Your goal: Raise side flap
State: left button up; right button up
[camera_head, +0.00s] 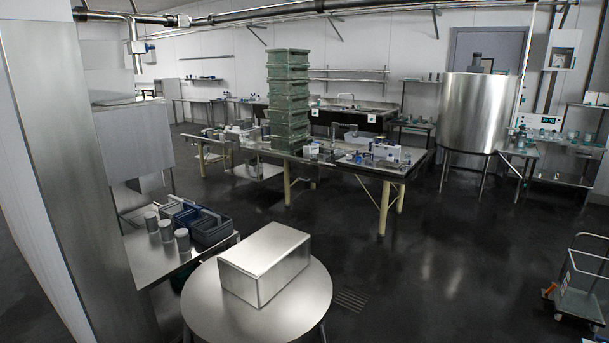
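I cannot make out a side flap with certainty in the head view. A closed-looking brushed metal box (264,261) sits on a round metal table (205,310) in the near foreground; no raised panel shows on it. A long work table (395,176) stands on pale legs in the middle of the room, with small items on top. A tall stack of green crates (288,102) stands at this table. Neither of my grippers is in view.
A metal side table (147,262) with grey canisters (166,231) and blue-grey bins (209,229) stands at left. A large steel vat (478,112) is at the right back, a trolley (580,300) at the right edge. Dark floor (440,270) between them is clear.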

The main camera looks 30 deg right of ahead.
aim_at(302, 170)
jog(key=z, duration=2.25)
jog(key=i, duration=3.2)
jog(key=u, duration=1.85)
jog(key=i, duration=3.25)
jog(key=u, duration=0.55)
